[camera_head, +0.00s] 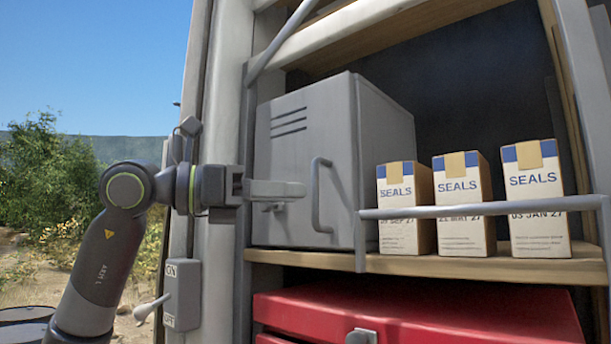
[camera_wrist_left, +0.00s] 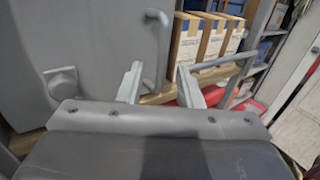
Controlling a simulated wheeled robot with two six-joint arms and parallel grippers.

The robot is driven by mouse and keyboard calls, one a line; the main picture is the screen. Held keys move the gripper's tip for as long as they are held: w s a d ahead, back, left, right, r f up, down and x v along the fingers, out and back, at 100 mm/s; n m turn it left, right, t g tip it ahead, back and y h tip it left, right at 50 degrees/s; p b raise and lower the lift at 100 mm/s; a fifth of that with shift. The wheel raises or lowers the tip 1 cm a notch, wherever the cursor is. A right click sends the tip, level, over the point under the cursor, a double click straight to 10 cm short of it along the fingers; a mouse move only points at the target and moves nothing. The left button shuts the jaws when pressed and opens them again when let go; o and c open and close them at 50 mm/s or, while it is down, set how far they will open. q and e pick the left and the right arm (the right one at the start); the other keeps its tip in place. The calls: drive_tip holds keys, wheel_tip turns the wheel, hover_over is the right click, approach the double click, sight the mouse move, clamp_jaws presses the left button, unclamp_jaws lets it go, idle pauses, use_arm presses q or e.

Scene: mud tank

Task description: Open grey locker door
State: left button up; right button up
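The grey locker (camera_head: 300,150) stands on a wooden shelf, its door front facing left with vent slots near the top; the door looks shut. Its curved vertical bar handle (camera_head: 316,195) is on the door's right side. My left gripper (camera_head: 300,190) is in front of the door, its fingertips just left of the handle. In the left wrist view the fingers (camera_wrist_left: 159,84) are spread apart and the handle (camera_wrist_left: 162,48) shows in line with the gap between them. I cannot tell whether they touch it. My right gripper is not in view.
Several cartons marked SEALS (camera_head: 461,205) stand right of the locker, behind a grey rail (camera_head: 480,209). A red case (camera_head: 420,318) lies below the shelf. A switch box (camera_head: 182,294) with a lever is on the post at left. Open ground lies farther left.

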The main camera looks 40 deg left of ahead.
use_arm(q)
drive_tip(key=p+x, duration=0.1)
drive_tip(key=x, duration=0.2)
drive_tip(key=shift+w+d, duration=0.1)
drive_tip(key=shift+d, duration=0.05)
drive_tip(key=shift+c, duration=0.3)
clamp_jaws()
